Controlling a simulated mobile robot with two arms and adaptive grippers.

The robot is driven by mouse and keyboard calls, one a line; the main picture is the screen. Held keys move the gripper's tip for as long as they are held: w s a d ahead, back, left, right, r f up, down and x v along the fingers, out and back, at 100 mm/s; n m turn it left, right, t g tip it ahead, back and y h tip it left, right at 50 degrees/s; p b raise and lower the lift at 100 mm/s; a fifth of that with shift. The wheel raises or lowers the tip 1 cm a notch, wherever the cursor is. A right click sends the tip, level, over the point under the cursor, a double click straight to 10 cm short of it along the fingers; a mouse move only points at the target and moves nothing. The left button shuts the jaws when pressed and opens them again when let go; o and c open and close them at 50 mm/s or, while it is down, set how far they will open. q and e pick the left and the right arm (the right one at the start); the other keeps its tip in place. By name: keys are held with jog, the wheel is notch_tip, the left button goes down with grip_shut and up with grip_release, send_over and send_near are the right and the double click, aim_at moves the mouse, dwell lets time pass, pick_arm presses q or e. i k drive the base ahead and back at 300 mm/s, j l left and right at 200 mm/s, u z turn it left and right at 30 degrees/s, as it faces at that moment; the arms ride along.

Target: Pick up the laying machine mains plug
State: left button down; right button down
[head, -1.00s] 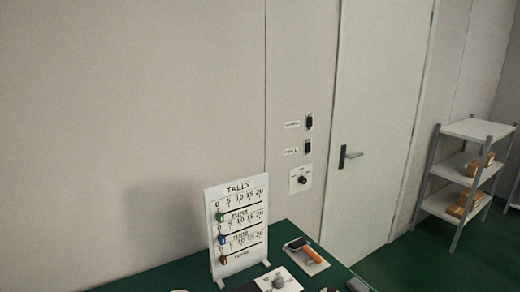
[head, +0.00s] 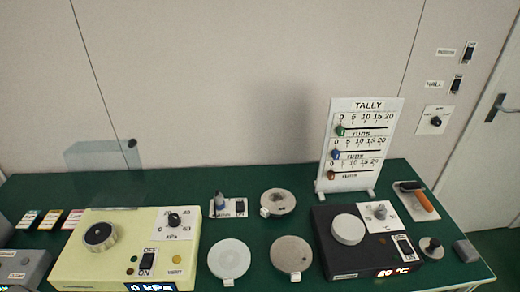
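I cannot pick out a mains plug for certain in the head view. A small grey block (head: 466,251) lies at the right end of the green bench (head: 395,277). Beside it is a small dark round piece with a grey top (head: 431,248). A pale yellow machine (head: 70,262) with a dark knob, a switch and a kPa display stands at the left. A black machine (head: 335,255) with a grey knob, a switch and a °C display stands at the right. Neither gripper is in view.
A white tally board (head: 385,115) stands at the back, near an orange-handled tool (head: 420,199) on a plate. Several grey discs, including one at the front (head: 229,258), lie between the machines. A clear panel (head: 100,168) stands at back left. Wall switches (head: 456,84) and a door are at right.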

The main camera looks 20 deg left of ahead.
aim_at(219, 197)
jog(key=u, duration=1.15)
